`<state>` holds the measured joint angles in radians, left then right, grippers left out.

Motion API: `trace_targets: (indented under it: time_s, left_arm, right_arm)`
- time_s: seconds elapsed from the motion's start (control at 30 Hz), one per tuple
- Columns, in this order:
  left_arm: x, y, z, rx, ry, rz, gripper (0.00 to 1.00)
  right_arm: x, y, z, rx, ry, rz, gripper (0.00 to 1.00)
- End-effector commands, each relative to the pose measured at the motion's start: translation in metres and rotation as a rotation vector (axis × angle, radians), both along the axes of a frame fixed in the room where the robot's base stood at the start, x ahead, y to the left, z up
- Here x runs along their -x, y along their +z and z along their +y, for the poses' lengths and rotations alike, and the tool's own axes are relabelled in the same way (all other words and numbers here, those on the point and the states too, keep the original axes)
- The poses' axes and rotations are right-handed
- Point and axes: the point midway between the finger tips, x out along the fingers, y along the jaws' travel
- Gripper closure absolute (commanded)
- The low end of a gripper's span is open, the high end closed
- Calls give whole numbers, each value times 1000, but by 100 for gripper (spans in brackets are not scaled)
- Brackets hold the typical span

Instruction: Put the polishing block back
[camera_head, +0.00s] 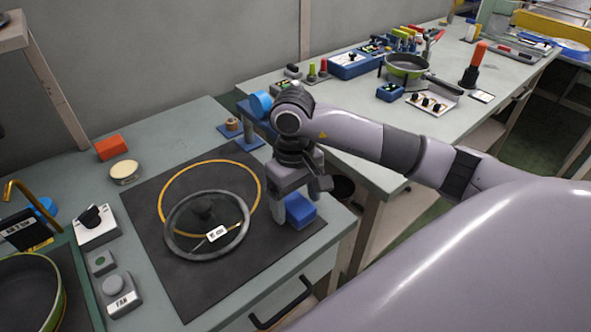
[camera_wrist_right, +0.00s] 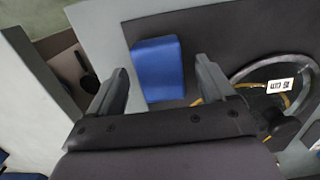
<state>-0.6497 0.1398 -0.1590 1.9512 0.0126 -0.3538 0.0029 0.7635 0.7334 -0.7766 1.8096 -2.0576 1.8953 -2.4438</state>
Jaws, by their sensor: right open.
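A blue block (camera_head: 301,211), which appears to be the polishing block, sits on the right part of the dark mat (camera_head: 190,297). My right gripper (camera_head: 298,197) is open just above it, pointing down. My left gripper is not in view.
A glass lid (camera_head: 208,252) with a white tag and a yellow ring (camera_head: 181,176) lie on the mat left of the block. An orange block (camera_head: 110,148) and a round tin (camera_head: 125,171) stand behind the mat. A blue stand (camera_head: 249,136) is close behind my right wrist.

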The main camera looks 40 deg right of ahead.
Motion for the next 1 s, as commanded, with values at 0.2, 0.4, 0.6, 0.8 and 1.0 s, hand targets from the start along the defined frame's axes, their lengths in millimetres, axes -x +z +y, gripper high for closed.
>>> trace_targets:
  time_s: [0.2, 0.4, 0.6, 0.8, 1.0]
  left_arm:
    - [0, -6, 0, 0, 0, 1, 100]
    - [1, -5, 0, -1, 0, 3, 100]
    - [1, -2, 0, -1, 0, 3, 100]
    - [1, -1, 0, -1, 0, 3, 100]
    - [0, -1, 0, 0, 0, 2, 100]
  right_arm:
    - [-4, 43, 0, 1, 1, -6, 17]
    - [-5, 79, 0, 2, 0, -4, 17]
    - [-6, 99, 0, 2, 0, -2, 17]
    - [-6, 107, 0, 0, 0, 0, 17]
    - [-6, 107, 0, 0, 0, 1, 17]
